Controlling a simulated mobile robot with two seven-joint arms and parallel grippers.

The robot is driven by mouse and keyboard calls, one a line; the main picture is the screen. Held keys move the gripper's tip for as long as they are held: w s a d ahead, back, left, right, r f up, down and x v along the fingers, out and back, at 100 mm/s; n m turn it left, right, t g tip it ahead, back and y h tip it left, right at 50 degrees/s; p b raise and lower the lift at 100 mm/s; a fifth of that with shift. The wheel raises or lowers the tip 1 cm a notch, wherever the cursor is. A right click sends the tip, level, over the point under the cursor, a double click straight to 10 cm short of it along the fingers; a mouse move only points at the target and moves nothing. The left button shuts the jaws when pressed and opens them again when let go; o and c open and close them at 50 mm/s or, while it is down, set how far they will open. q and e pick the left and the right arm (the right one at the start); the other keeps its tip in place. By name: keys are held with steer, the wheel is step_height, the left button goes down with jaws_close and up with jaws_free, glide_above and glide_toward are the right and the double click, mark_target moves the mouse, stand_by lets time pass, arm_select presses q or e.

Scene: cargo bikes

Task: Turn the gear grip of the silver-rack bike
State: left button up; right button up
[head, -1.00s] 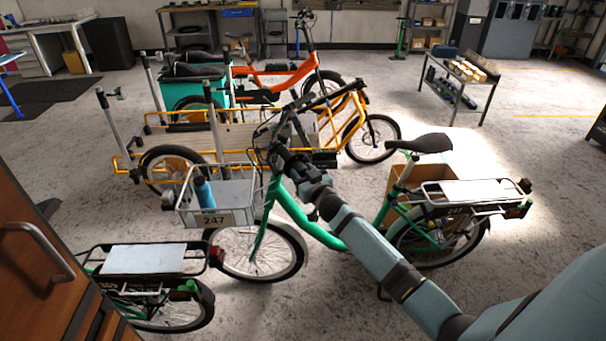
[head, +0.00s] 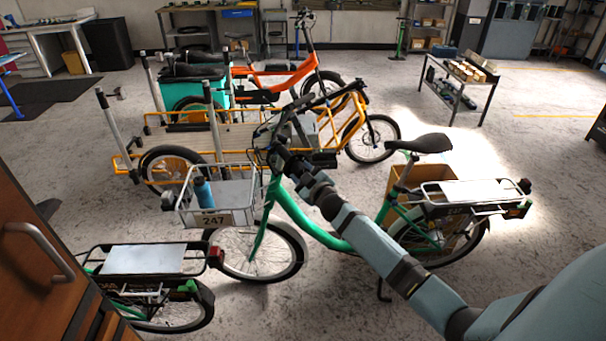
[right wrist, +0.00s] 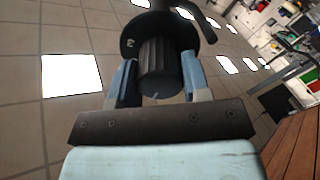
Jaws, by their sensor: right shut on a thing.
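The silver-rack bike is the green bike (head: 306,224) in the middle of the head view, standing upright with a silver rear rack (head: 474,190) and a front basket marked 247. Its gear grip (right wrist: 160,68) is a black ribbed cylinder in the right wrist view, with a dark disc bearing a pale mark beside it. My right gripper (right wrist: 158,82) has one finger on each side of the grip and is shut on it. In the head view my right gripper (head: 281,160) is at the handlebar and hides most of the grip. My left gripper is not in view.
A second green bike with a black rack (head: 155,258) stands at the front left, beside a wooden cabinet (head: 45,265). A yellow cargo bike (head: 345,112) and an orange bike (head: 275,78) stand behind. A blue bottle (head: 202,192) is in the basket. Floor at right is open.

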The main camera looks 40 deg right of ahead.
stand_by(0.3)
steer(key=o, duration=0.9)
steer(key=s, duration=0.4)
steer(key=s+b, duration=0.1)
steer(key=s, duration=0.4)
steer(key=s+a+b, duration=0.1)
steer(key=s, duration=0.3)
steer(key=shift+s, duration=0.4)
steer(key=s+a+f+m+g+y, duration=0.1)
steer(key=s+a+f+g, duration=0.1)
steer(key=s+a+f, duration=0.3)
steer(key=s+a+f+m+g+y+p, duration=0.1)
steer(key=s+a+f+g+y, duration=0.1)
steer(key=s+a+f, duration=0.4)
steer(key=s+a+f+m+g+y, duration=0.1)
steer(key=s+a+f+g, duration=0.2)
steer(key=s+a+f, duration=0.3)
steer(key=shift+s+a+f, duration=0.2)
steer(key=shift+s+a, duration=2.65)
steer(key=shift+s, duration=0.15)
